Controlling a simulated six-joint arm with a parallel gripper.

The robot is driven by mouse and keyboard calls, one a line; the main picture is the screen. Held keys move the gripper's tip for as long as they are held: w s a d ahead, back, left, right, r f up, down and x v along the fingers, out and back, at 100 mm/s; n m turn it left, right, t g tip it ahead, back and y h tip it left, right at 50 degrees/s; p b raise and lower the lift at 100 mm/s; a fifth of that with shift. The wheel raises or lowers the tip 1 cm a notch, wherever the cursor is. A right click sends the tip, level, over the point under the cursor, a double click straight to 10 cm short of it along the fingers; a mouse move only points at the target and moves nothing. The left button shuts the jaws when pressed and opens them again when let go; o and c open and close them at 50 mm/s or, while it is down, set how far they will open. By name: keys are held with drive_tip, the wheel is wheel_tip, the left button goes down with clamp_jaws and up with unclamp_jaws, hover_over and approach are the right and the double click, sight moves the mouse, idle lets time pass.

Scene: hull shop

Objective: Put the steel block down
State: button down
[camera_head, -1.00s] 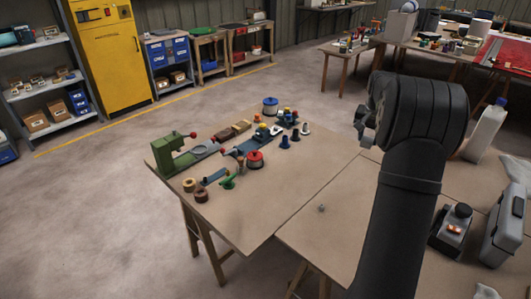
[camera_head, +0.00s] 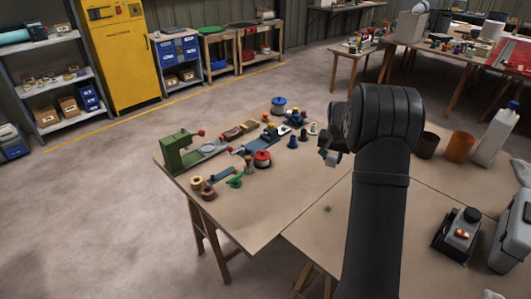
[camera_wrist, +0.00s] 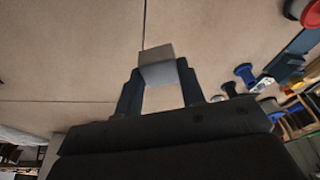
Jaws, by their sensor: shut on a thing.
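The steel block (camera_wrist: 157,66) is a plain light-grey block. In the wrist view my gripper (camera_wrist: 158,80) is shut on it, one finger on each side. The table top (camera_wrist: 60,60) shows beyond the block, with no contact visible. In the head view my gripper (camera_head: 330,150) is over the table's right part, to the right of the spools and tools. My arm hides part of the table there. The block is small in the head view (camera_head: 333,158), at the gripper's tip.
A green press (camera_head: 178,152), a red-topped spool (camera_head: 262,159) and a blue spool (camera_head: 279,105) stand on the table's left half. An orange cup (camera_head: 459,147) and a white bottle (camera_head: 495,135) stand at the right.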

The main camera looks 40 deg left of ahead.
drive_tip(key=a+f, duration=0.2)
drive_tip(key=a, duration=0.1)
drive_tip(key=s+a+f, duration=0.1)
drive_tip(key=a+f, duration=0.2)
drive_tip(key=a, duration=0.1)
drive_tip(key=s+a+f, duration=0.1)
drive_tip(key=a+f, duration=0.1)
drive_tip(key=a, duration=0.2)
drive_tip(key=shift+s+a+f, duration=0.2)
drive_tip(key=shift+s+f, duration=0.05)
drive_tip(key=shift+f, duration=0.1)
drive_tip(key=shift+s+d+x, duration=0.1)
drive_tip(key=shift+s+x, duration=0.1)
drive_tip(key=shift+x, duration=0.75)
drive_tip(key=shift+s+d+x, duration=0.15)
drive_tip(key=shift+s+x, duration=0.05)
drive_tip(key=shift+x, duration=0.8)
drive_tip(key=shift+f, duration=0.2)
drive_tip(key=c, duration=0.9)
unclamp_jaws()
drive_tip(key=v, duration=1.2)
